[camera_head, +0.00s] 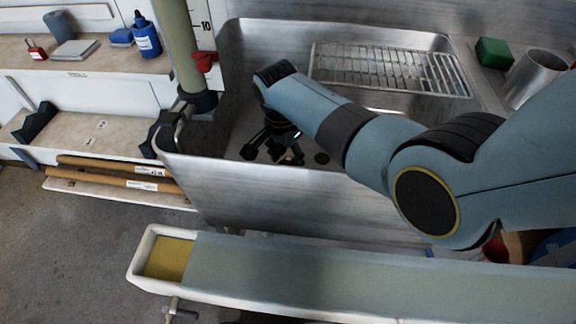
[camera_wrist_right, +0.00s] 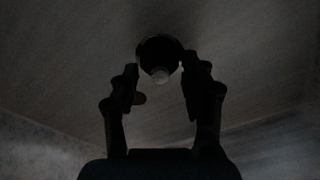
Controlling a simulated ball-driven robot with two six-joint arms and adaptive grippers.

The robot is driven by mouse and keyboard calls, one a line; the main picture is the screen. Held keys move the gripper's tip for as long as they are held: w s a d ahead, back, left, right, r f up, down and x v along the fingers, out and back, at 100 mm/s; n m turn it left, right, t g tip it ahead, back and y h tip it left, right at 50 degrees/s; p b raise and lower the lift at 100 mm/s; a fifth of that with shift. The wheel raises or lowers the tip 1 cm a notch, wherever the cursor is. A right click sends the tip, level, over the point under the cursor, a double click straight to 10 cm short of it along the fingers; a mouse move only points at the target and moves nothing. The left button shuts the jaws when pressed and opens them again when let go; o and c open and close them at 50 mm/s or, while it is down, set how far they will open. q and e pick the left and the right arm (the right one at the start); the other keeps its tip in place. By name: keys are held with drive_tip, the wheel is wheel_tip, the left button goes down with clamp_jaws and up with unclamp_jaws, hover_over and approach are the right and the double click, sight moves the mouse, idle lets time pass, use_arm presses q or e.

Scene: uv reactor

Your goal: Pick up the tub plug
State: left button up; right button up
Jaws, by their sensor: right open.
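My right gripper (camera_head: 276,146) reaches down into the steel tub (camera_head: 215,180), its fingers near the tub floor. In the head view the arm and fingers hide that spot. A small dark disc (camera_head: 321,158) lies on the tub floor to the right. My left gripper is not in view.
A wire rack (camera_head: 390,70) spans the back of the tub. A pipe with a red lever (camera_head: 205,60) stands at the tub's left corner. A long trough (camera_head: 150,250) runs along the front. A green block (camera_head: 494,52) and a metal cup (camera_head: 535,75) sit at right.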

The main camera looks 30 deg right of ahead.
clamp_jaws()
drive_tip(key=shift+r, duration=0.15)
